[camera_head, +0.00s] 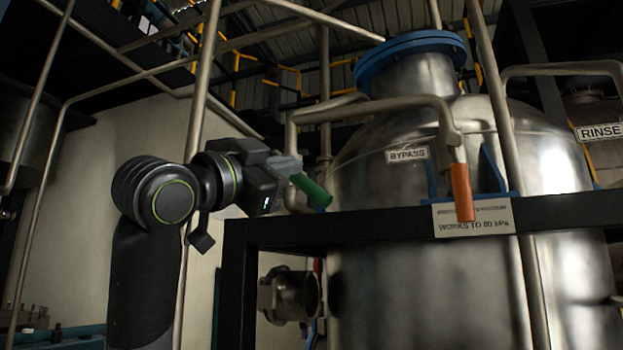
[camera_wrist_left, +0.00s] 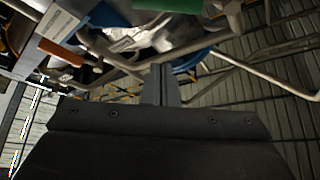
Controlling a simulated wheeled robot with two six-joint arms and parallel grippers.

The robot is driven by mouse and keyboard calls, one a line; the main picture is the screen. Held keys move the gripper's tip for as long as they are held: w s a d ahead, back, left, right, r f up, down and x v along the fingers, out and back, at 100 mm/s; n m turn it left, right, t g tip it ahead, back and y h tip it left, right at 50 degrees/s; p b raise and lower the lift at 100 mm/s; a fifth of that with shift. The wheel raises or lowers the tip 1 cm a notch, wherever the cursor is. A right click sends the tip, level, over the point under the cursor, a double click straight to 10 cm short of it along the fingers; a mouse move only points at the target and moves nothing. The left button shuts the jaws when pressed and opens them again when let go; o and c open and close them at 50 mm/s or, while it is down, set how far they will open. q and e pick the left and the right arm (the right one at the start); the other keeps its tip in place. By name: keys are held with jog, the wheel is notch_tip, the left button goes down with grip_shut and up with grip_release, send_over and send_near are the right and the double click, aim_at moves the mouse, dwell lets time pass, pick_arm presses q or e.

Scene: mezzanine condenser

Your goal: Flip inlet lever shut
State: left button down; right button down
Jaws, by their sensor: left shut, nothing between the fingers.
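A green lever handle (camera_head: 312,191) sits on the pipework left of the steel vessel and slants down to the right. No INLET label is readable, so I cannot confirm that it is the inlet lever. My left gripper (camera_head: 290,168) is shut and empty, with its tips close by the upper left end of the green handle; I cannot tell whether they touch. In the left wrist view the shut fingers (camera_wrist_left: 161,84) point toward the green handle (camera_wrist_left: 168,5), cut off by the top edge. The gripper hides the green lever's mount. My right gripper is not in view.
An orange lever handle (camera_head: 461,192) hangs down beside the BYPASS label (camera_head: 408,155). A dark beam (camera_head: 380,230) crosses below the levers. A vertical pipe (camera_head: 200,90) stands close behind my left arm. The large steel vessel (camera_head: 400,290) fills the right side.

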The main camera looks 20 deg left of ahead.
aim_at(300, 181)
pick_arm(q)
jog(key=shift+w+r, duration=0.1)
jog(key=p+x, duration=0.7)
jog(key=x, duration=0.3)
jog(key=a+f+p, duration=0.2)
jog(key=f, duration=0.1)
jog(key=shift+w+a+f, duration=0.1)
jog(key=shift+w+a, duration=0.15)
jog(key=shift+w, duration=0.1)
jog(key=shift+d, duration=0.1)
